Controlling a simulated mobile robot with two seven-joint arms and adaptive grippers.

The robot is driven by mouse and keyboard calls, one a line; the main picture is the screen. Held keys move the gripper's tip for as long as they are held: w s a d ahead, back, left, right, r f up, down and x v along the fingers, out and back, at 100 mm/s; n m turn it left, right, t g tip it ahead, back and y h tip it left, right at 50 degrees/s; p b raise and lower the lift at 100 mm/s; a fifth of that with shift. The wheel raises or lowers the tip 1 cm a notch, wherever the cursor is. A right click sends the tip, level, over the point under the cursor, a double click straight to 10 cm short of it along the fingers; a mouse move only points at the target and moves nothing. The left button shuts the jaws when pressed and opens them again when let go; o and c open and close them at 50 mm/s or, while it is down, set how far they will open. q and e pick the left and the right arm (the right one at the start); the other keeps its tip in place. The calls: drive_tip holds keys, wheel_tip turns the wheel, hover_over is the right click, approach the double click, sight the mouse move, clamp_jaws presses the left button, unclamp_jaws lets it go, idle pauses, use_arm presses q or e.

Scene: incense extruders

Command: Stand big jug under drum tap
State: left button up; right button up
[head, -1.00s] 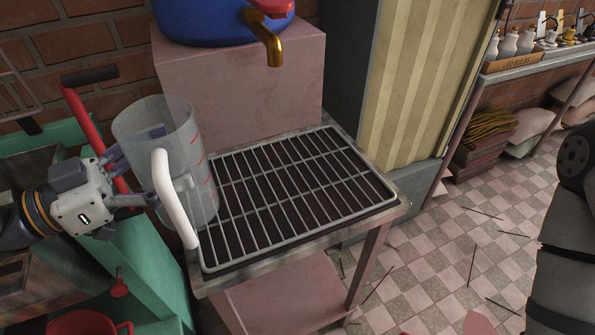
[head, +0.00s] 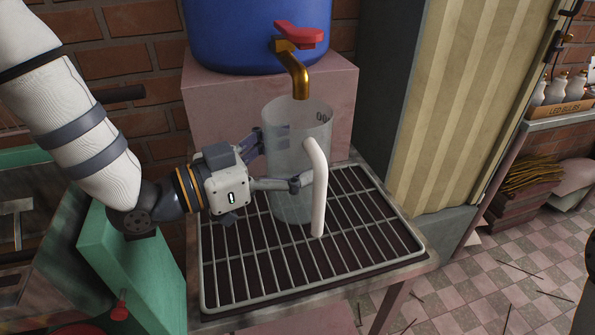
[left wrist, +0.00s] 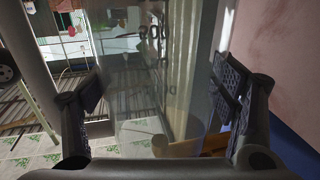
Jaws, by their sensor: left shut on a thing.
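The big jug (head: 288,185), clear with a white handle (head: 318,190), is upright over the wire rack (head: 228,268). My left gripper (head: 280,165) is shut on the jug's side from the left. The drum tap (head: 298,75), brass with a red lever, hangs from the blue drum (head: 235,35), with its spout above the jug's mouth. Whether the jug's base touches the rack is hard to tell. In the left wrist view the jug's clear wall (left wrist: 160,85) fills the space between the fingers. My right gripper is out of view.
The drum stands on a pink block (head: 220,110) behind the rack. A green machine (head: 125,265) is at the left. The rack's right part is clear.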

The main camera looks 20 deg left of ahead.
use_arm(q)
drive_tip(key=f, duration=0.2)
drive_tip(key=f+b, duration=0.1)
drive_tip(key=shift+w+d+f, duration=0.15)
drive_tip(key=shift+w+f, duration=0.05)
drive_tip(key=shift+f, duration=0.2)
drive_tip(key=shift+r, duration=0.15)
drive_tip(key=o, duration=1.2)
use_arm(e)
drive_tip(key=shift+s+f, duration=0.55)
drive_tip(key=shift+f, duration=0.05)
